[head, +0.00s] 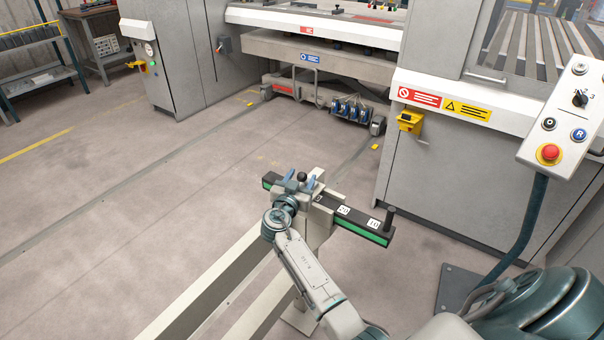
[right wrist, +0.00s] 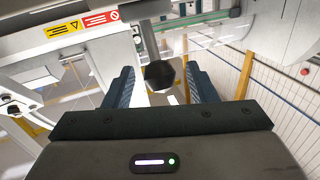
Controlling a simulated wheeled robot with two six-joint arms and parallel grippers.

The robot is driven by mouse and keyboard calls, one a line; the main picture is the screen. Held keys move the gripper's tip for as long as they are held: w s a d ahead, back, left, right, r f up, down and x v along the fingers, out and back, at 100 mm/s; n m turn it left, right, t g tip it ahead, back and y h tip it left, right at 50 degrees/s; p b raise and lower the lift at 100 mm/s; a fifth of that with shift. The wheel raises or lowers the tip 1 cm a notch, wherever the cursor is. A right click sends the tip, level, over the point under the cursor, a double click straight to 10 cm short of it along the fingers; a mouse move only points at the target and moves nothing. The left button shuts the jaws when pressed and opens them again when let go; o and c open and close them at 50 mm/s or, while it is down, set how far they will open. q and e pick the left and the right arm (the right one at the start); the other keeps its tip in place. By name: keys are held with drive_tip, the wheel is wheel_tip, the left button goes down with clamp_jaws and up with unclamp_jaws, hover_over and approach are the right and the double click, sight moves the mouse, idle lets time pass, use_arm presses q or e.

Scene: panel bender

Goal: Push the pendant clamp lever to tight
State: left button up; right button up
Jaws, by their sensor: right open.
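A black knob (head: 302,176) stands up at a grey clamp block on a dark bar (head: 352,215) with a green edge and white number labels. It looks like the end of the clamp lever; which setting it is at cannot be told. My right gripper (head: 300,182) is over the block, its blue fingers open on either side of the knob. In the right wrist view the knob (right wrist: 159,75) on its stem sits between the spread fingers of the gripper (right wrist: 160,85), with gaps visible at both sides. My left gripper is out of view.
A control pendant (head: 565,120) with a red stop button hangs at the right on a teal post. A dark upright peg (head: 389,217) stands at the bar's right end. The grey machine (head: 450,165) fills the back. The floor (head: 130,220) at left is clear.

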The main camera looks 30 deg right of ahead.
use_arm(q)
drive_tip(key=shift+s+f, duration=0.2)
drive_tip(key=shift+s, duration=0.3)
use_arm(e)
drive_tip(key=shift+w+d, duration=0.4)
drive_tip(key=shift+d, duration=0.1)
clamp_jaws()
